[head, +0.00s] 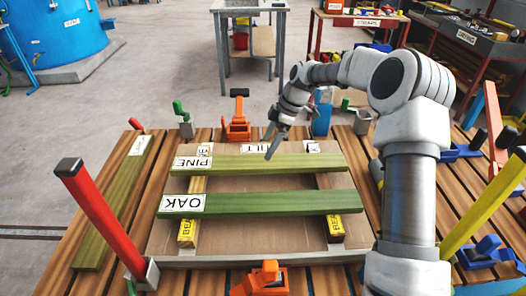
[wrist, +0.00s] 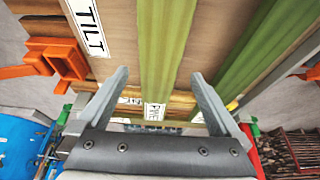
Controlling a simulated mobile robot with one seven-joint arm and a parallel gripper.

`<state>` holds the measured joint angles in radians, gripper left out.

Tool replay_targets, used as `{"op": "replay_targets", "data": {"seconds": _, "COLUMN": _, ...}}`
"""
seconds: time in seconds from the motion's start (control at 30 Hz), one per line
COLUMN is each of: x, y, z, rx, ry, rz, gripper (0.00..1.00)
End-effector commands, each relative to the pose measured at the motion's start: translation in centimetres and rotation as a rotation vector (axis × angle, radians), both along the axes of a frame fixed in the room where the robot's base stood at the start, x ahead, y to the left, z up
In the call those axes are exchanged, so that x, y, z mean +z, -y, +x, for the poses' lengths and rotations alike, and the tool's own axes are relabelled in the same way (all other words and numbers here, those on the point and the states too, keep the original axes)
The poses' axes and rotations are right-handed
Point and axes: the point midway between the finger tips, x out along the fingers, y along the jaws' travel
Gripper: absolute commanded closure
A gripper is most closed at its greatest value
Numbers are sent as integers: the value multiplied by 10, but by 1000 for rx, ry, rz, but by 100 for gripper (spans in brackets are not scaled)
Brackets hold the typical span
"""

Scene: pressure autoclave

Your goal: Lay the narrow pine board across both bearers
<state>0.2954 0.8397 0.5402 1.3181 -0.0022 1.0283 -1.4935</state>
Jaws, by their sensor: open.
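The green pine board (head: 275,164), labelled PINE, lies across both bearers, its ends over the left bearer (head: 195,188) and the right bearer (head: 328,199). The wider oak board (head: 270,202), labelled OAK, lies across them in front, roughly parallel and apart. My gripper (head: 272,147) is open and empty, pointing down near the middle of the pine board. In the wrist view my gripper (wrist: 160,76) has its fingers on either side of the pine board (wrist: 165,35) in the picture. Whether they touch it is unclear. The oak board (wrist: 250,50) shows to the right there.
Another green board (head: 110,205) with an unreadable label lies on the slatted table's left side. A red post (head: 102,215), a yellow post (head: 485,215) and orange clamps (head: 238,120) stand around the brown panel. Blue clamps (head: 485,250) sit at the right.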

Motion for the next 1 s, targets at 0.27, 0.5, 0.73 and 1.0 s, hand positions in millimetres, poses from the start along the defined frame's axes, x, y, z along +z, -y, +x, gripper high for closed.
{"op": "replay_targets", "data": {"seconds": 0.27, "x": 44, "y": 17, "z": 0, "rx": 0, "ry": 1, "rz": 1, "gripper": 0}}
{"op": "replay_targets", "data": {"seconds": 0.5, "x": 53, "y": 20, "z": -1, "rx": -2, "ry": -1, "rz": -2, "gripper": 0}}
{"op": "replay_targets", "data": {"seconds": 0.73, "x": 86, "y": 19, "z": -28, "rx": -104, "ry": -4, "rz": -90, "gripper": 0}}
{"op": "replay_targets", "data": {"seconds": 1.0, "x": 145, "y": 30, "z": -94, "rx": -393, "ry": 14, "rz": -224, "gripper": 0}}
